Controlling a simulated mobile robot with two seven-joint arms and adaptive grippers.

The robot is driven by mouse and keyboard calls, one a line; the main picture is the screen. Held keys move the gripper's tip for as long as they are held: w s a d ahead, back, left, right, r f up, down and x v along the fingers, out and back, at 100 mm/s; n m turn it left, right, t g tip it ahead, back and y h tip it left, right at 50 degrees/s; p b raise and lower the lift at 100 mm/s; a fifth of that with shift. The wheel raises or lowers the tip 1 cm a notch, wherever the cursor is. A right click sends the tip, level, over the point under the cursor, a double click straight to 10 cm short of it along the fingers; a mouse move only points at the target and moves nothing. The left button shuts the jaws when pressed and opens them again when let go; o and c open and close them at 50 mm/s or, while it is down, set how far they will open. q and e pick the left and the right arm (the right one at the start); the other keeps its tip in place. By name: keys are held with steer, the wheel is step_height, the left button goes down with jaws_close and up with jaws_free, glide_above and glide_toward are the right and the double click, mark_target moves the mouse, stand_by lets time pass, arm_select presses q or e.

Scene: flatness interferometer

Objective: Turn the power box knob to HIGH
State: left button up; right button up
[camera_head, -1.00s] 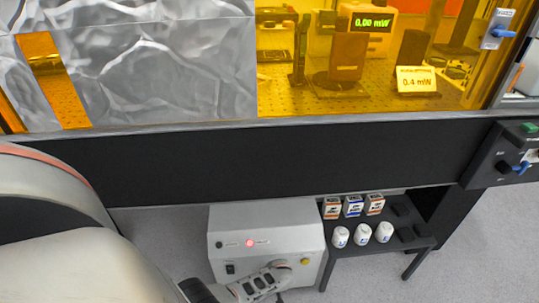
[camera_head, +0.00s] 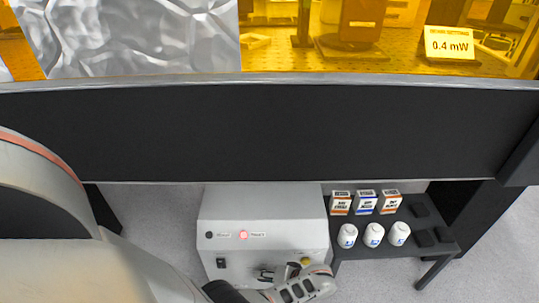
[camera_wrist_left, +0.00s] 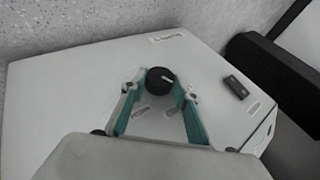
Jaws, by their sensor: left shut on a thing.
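The power box (camera_head: 262,208) is a pale grey case on the floor below the dark bench front, with a lit red lamp (camera_head: 243,235) on its face. In the left wrist view, its round black knob (camera_wrist_left: 161,79) has a white pointer line aimed to the right of the picture. Small labels (camera_wrist_left: 141,112) lie near the knob, too small to read. My left gripper (camera_wrist_left: 158,88) is shut on the knob, with one teal-padded finger on each side. In the head view the left gripper (camera_head: 285,275) is at the lower front of the box. My right gripper is not in view.
A low black stand (camera_head: 385,252) right of the box holds several small cartons (camera_head: 365,202) and white bottles (camera_head: 373,235). A black switch (camera_head: 221,263) is on the box's left. The bench front (camera_head: 280,130) rises behind. Grey floor lies open at the right.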

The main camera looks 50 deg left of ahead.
arm_select(q)
steer(key=shift+f, duration=0.1)
stand_by(0.3)
steer(key=o, duration=1.1)
